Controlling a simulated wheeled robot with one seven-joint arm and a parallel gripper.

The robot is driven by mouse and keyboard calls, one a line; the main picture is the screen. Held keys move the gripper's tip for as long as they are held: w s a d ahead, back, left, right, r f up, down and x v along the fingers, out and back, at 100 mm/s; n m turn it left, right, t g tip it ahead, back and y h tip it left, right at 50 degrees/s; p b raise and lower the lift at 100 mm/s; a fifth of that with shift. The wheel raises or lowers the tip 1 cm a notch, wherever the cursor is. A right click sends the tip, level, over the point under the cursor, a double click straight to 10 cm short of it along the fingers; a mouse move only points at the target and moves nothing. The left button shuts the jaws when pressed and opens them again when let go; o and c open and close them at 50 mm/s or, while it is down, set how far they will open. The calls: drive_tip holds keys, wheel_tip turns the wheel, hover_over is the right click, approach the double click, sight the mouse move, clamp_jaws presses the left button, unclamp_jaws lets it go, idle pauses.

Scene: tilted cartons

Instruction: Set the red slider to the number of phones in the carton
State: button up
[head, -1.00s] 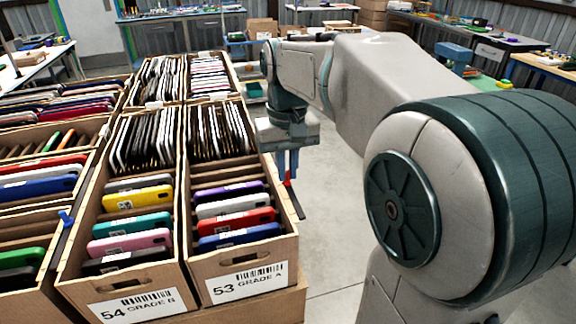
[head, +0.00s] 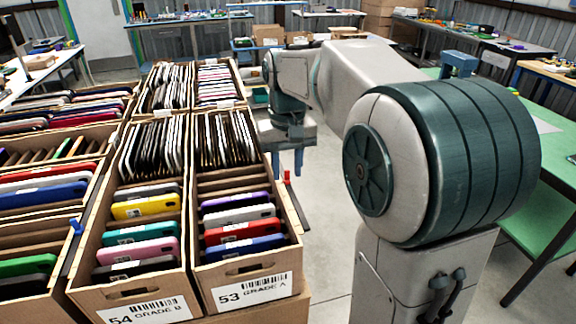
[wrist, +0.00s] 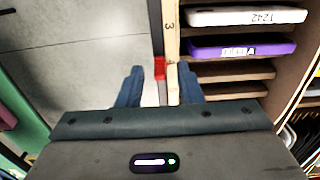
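The red slider (head: 287,177) sits on a dark rail along the right side of the carton (head: 240,268) labelled 53 GRADE A. In the wrist view the slider (wrist: 160,68) lies beside a pale strip with printed numbers, 3 and another lower down that is hard to read. My gripper (head: 287,162) is over the rail, fingers pointing down. In the wrist view my gripper (wrist: 160,84) is open, with one blue finger on each side of the slider and a gap to it. Several phones, blue, red, white and purple, lie in the carton's front slots; dark upright pieces fill its back.
A carton labelled 54 GRADE B (head: 155,305) stands left of carton 53, with more filled cartons beyond. A blue slider (head: 77,226) is on another rail at left. Right of carton 53 is open floor. A green table (head: 545,215) is at the right.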

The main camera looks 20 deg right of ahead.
sight(287, 170)
wheel_tip(287, 170, up, 14)
drive_tip(key=shift+p, duration=0.3)
idle(0.3)
drive_tip(key=shift+f, duration=0.1)
